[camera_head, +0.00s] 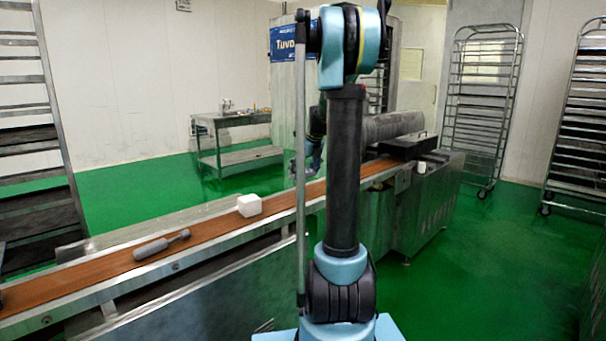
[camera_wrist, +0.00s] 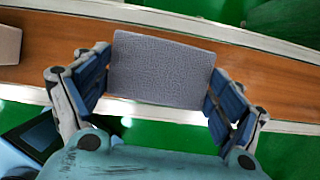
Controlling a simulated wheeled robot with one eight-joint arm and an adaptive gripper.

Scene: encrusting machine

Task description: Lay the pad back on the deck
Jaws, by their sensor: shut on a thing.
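The pad (camera_wrist: 160,70) is a grey, textured, roughly rectangular piece between the two fingers of my gripper (camera_wrist: 160,64) in the wrist view. The gripper is shut on its left and right sides. The pad is over the long brown deck (camera_wrist: 60,62); I cannot tell how high above it or whether it touches. In the head view the brown deck (camera_head: 110,264) runs from lower left to back right. My gripper (camera_head: 304,168) shows there only in part behind my arm, over the deck's far side, and I cannot make out the pad.
A black tray-like part (camera_head: 407,143) and a small white item (camera_head: 422,167) are on the machine's right end. Wheeled racks (camera_head: 484,100) stand at back right. Green floor is clear at right.

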